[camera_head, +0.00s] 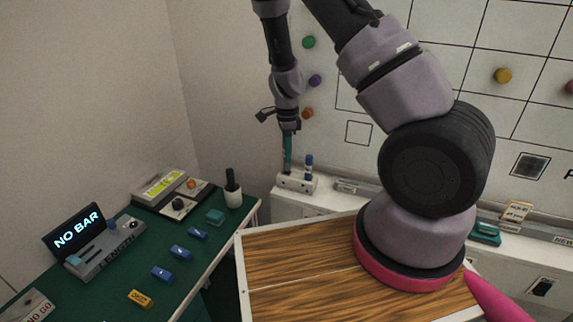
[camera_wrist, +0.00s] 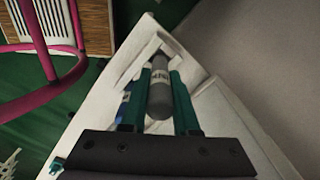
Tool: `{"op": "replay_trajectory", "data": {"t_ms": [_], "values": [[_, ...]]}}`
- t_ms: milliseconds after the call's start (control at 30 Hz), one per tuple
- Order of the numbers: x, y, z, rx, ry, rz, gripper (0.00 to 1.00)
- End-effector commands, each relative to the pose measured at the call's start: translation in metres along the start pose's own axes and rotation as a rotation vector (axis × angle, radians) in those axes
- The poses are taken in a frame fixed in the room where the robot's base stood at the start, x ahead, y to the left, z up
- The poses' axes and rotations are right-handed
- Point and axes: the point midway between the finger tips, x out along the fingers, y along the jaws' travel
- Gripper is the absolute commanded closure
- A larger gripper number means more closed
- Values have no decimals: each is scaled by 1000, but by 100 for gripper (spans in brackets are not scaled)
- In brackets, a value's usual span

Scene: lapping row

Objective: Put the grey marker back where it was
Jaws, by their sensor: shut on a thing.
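My gripper (camera_head: 287,158) points straight down at the back of the room, over the left end of a white marker holder (camera_head: 297,183). In the wrist view its teal fingers (camera_wrist: 157,88) are shut on the grey marker (camera_wrist: 158,95), which has a pale label band. In the head view the fingers hide most of the marker. The tips are at or just above the holder; I cannot tell whether the marker sits in a hole. A blue marker (camera_head: 309,168) stands upright in the holder, just right of my gripper. It shows partly in the wrist view (camera_wrist: 122,108).
The holder stands on a white ledge (camera_head: 330,202) below a whiteboard with coloured magnets (camera_head: 308,42). A wooden top (camera_head: 290,265) lies in front.

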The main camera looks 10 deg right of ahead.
Motion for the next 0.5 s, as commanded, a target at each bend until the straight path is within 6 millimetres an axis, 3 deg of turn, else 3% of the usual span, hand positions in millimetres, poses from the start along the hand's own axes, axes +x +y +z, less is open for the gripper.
{"op": "replay_trajectory", "data": {"t_ms": [300,500], "values": [[36,0,0,0,0,1,100],[40,0,0,-2,0,-1,100]]}}
